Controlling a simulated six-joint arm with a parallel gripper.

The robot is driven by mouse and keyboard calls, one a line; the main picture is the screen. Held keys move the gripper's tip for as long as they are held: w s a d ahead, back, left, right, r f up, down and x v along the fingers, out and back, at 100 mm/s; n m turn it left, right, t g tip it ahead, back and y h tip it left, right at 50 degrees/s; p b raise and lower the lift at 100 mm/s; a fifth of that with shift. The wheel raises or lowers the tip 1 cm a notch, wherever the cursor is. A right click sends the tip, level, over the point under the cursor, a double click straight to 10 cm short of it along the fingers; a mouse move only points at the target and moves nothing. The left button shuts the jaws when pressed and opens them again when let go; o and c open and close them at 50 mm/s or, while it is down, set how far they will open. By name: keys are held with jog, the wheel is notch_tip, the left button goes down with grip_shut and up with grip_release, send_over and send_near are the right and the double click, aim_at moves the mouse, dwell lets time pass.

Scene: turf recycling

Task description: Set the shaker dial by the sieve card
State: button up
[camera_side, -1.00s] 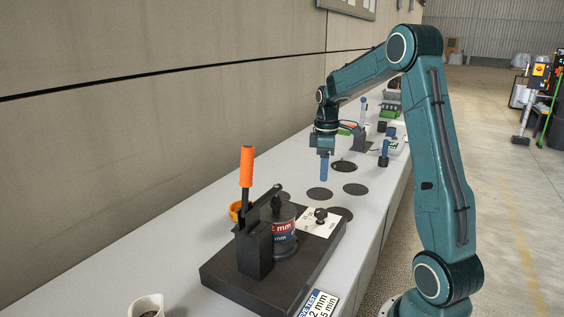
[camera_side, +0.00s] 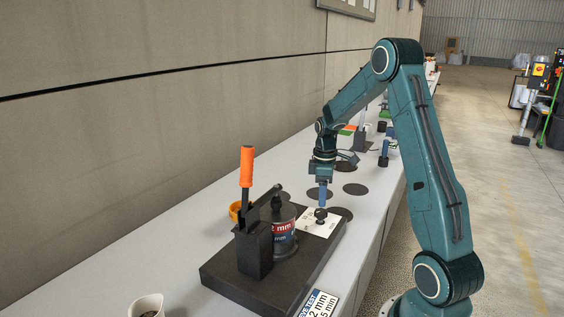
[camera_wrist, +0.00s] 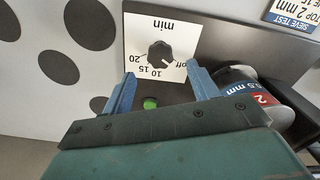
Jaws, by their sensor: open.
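The black shaker dial (camera_wrist: 160,53) sits on a white plate (camera_wrist: 140,38) marked "min", "10 15 20" and "off". Its pointer setting is too small to read. The dial also shows in the side view (camera_side: 320,214), at the far end of the black shaker base (camera_side: 226,270). My gripper (camera_wrist: 161,72) is open and empty, its blue fingers above the dial and to either side of it in the wrist view. In the side view my gripper (camera_side: 322,202) is close above the dial.
The sieve stack (camera_side: 284,238) with red and blue labels stands on the base beside a clamp with an orange handle (camera_side: 246,165). A green button (camera_wrist: 150,103) shows between my fingers. Dark discs (camera_side: 355,189) lie beyond. A white cup (camera_side: 147,306) stands in front.

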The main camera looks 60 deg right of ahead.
aim_at(321, 211)
jog(key=shift+f, duration=2.75)
jog(key=shift+c, duration=0.2)
jog(key=c, duration=0.9)
